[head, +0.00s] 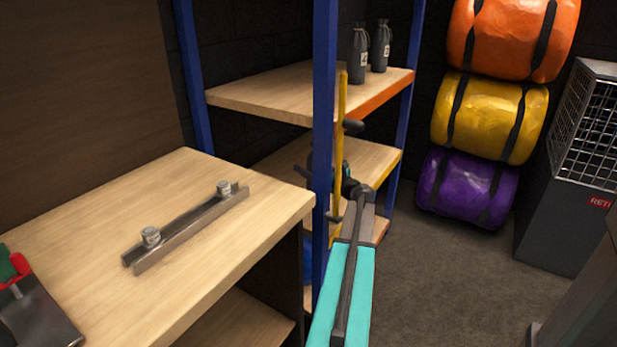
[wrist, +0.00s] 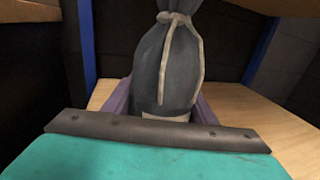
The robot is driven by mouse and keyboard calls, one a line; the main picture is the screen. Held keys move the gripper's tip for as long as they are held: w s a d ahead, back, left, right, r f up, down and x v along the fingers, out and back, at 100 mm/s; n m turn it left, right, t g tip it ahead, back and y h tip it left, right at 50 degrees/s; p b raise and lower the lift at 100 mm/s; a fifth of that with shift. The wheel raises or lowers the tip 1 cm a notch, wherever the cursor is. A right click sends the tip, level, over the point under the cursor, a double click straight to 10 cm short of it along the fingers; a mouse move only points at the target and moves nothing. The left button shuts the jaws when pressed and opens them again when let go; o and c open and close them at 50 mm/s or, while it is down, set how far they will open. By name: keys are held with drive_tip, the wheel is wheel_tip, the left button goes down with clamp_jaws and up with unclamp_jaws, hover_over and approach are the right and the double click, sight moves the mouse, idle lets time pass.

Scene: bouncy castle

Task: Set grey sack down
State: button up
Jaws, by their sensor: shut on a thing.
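A grey sack (wrist: 150,62) with a pale tie around its neck fills the middle of the wrist view, upright. My gripper (wrist: 163,106) is shut on its lower part, one finger on each side. The wooden shelf board (wrist: 285,125) shows around and behind the sack. The sack's base is hidden by my gripper, so I cannot tell whether it touches the board. In the head view my arm reaches to the shelf rack's middle board (head: 372,160); the held sack is not clearly visible there.
Two grey sacks (head: 360,52) (head: 381,46) stand on the upper board (head: 265,92). A blue post (head: 324,130) and yellow upright bar (head: 340,150) stand close to my arm. A bench (head: 90,215) with a metal bar (head: 187,228) is at left. Rolled bundles (head: 490,117) stack at right.

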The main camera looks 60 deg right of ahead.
drive_tip(key=shift+f+b, duration=0.45)
drive_tip(key=shift+f, duration=1.35)
drive_tip(key=shift+f, duration=0.1)
drive_tip(key=o, duration=1.5)
drive_tip(key=p+v, duration=0.2)
drive_tip(key=v, duration=1)
drive_tip(key=shift+s, duration=0.1)
